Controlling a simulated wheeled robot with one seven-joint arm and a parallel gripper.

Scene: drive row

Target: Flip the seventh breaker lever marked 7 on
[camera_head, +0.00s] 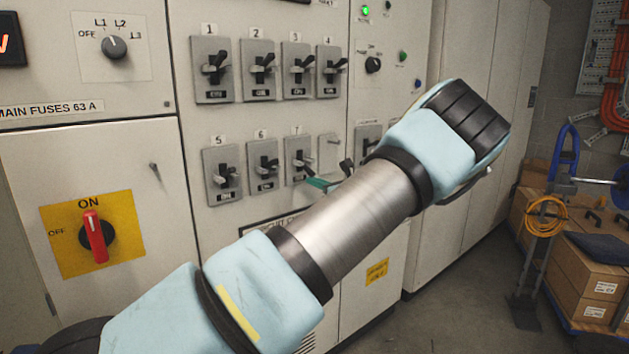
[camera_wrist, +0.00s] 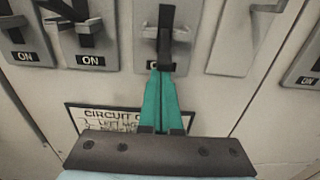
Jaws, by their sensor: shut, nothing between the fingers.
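The breaker marked 7 (camera_head: 299,160) is in the lower row of the grey cabinet, right of breakers 5 (camera_head: 222,172) and 6 (camera_head: 262,165). In the wrist view its black lever (camera_wrist: 166,38) is at top centre. My gripper (camera_wrist: 162,76) has its teal fingers together and empty, with the tips just at the lever's lower end. I cannot tell whether they touch it. The fingers partly cover the small state label under the lever, so I cannot read it. In the head view my gripper (camera_head: 318,184) is just below and right of breaker 7, partly behind my arm.
Breakers 5 and 6 show ON labels in the wrist view. A blank plate (camera_head: 329,153) is right of breaker 7. A circuit sign (camera_wrist: 100,118) is below. A red main switch (camera_head: 95,236) is at lower left. Boxes (camera_head: 600,270) stand at far right.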

